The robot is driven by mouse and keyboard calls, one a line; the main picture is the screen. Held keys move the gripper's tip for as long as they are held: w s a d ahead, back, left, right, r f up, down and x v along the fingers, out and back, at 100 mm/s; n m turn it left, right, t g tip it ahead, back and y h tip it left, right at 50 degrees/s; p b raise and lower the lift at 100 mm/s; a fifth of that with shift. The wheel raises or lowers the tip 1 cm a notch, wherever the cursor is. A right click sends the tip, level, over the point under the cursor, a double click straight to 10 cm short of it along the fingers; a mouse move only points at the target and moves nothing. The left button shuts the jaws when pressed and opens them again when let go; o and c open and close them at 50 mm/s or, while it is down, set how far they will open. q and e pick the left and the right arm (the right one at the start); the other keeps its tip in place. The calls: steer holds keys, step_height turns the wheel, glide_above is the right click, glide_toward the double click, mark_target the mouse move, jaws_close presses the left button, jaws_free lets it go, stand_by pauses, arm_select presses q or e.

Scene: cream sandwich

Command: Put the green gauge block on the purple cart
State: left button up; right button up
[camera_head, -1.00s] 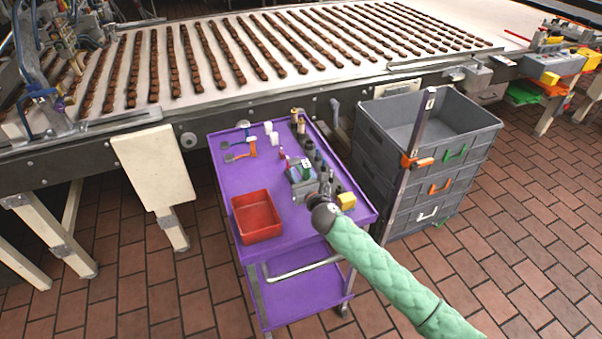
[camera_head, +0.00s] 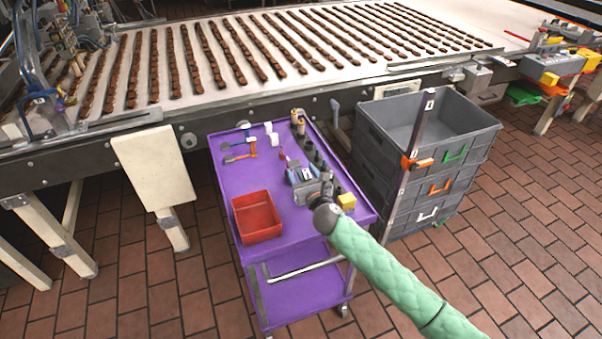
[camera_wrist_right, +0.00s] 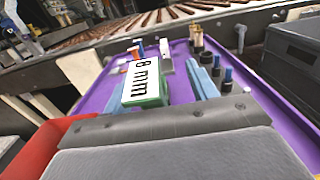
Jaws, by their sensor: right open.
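The green gauge block (camera_wrist_right: 149,92) has a white label reading "8 mm" and shows in the right wrist view. In the head view, its pale label (camera_head: 306,174) shows over the right part of the purple cart (camera_head: 236,183). My right gripper (camera_head: 304,178) is over the cart top. In the wrist view its blue fingers stand apart on both sides of the block. The block's underside is hidden, so I cannot tell whether it rests fully on the cart. My left gripper is not in view.
A red bin (camera_head: 257,217) is at the cart's front left. A yellow block (camera_head: 346,201) and several dark pegs (camera_head: 309,146) line the right side. Tools (camera_head: 238,157) lie at the back left. Grey crates (camera_head: 431,125) stand to the right. The cart's middle left is clear.

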steer(key=v, duration=0.2)
steer(key=shift+s+d+f+b, duration=0.1)
steer(key=shift+s+f+b, duration=0.05)
steer(key=shift+s+b, duration=0.25)
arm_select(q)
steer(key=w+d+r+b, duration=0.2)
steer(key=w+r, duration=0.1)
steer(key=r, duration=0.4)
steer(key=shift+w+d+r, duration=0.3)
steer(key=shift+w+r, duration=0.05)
arm_select(e)
steer(key=v, duration=0.8)
steer(key=shift+s+d, duration=0.1)
steer(key=shift+s, duration=0.05)
